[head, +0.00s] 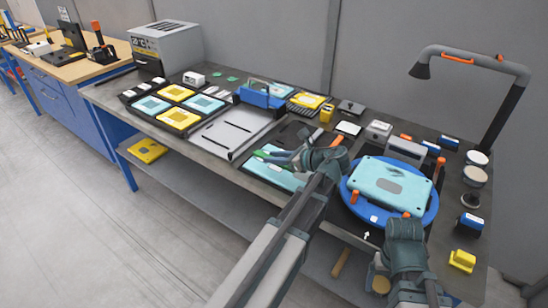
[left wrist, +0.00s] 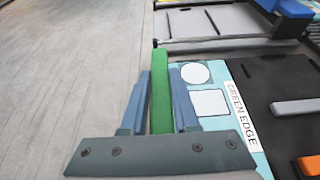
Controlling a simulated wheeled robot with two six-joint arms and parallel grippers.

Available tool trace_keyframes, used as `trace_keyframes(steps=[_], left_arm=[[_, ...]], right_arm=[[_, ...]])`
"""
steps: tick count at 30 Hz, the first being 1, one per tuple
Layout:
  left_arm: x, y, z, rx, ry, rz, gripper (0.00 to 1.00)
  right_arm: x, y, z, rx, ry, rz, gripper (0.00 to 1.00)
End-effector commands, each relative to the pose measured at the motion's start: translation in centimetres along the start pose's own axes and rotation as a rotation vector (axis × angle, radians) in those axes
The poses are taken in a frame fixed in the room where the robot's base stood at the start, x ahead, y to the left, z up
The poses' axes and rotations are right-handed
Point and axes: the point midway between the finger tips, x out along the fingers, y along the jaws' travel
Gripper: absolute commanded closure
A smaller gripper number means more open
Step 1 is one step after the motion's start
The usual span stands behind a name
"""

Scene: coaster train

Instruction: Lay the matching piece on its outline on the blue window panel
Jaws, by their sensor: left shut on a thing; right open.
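My left gripper (head: 272,158) is shut on a green piece (left wrist: 161,88), which shows edge-on as a narrow bar between the fingers in the left wrist view. The piece's face shape is hidden. A light-blue panel (head: 268,178) lies on the bench under the gripper; in the left wrist view the panel (left wrist: 221,132) carries a white circle, a white square and a "GREEN EDGE" label. The green piece is beside the panel's left edge in that view. My left arm covers part of the panel in the head view. My right gripper (head: 405,222) is open at the turntable's front edge.
A blue turntable (head: 352,208) bears a light-blue plate (head: 385,183). A grey tray (head: 228,130) and trays with yellow and light-blue squares (head: 178,117) lie further left. A lamp (head: 500,95) stands at the right. The bench's front edge is close to my left gripper.

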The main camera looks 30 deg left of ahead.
Motion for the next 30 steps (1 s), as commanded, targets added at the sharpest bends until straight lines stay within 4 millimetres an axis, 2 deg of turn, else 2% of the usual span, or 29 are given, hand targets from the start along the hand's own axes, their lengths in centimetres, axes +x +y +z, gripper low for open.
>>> trace_keyframes(steps=[1, 16, 21, 30], left_arm=[[0.3, 0.0, -0.8, 0.0, 0.0, 0.0, 1.0], [2.1, 0.0, -5.1, 0.001, 0.0, -0.001, 1.0], [2.3, 0.0, -5.7, 0.001, 0.0, -0.001, 1.0], [2.3, 0.0, -5.6, 0.001, 0.0, -0.001, 1.0]], right_arm=[[0.9, -0.1, -0.1, 0.0, 0.0, 0.0, 0.14], [5.5, -0.5, -0.3, 0.0, 0.0, 0.0, 0.14], [6.1, -0.6, -0.4, -0.001, 0.0, 0.0, 0.14], [6.0, -0.6, -0.4, -0.001, 0.0, 0.0, 0.14]])
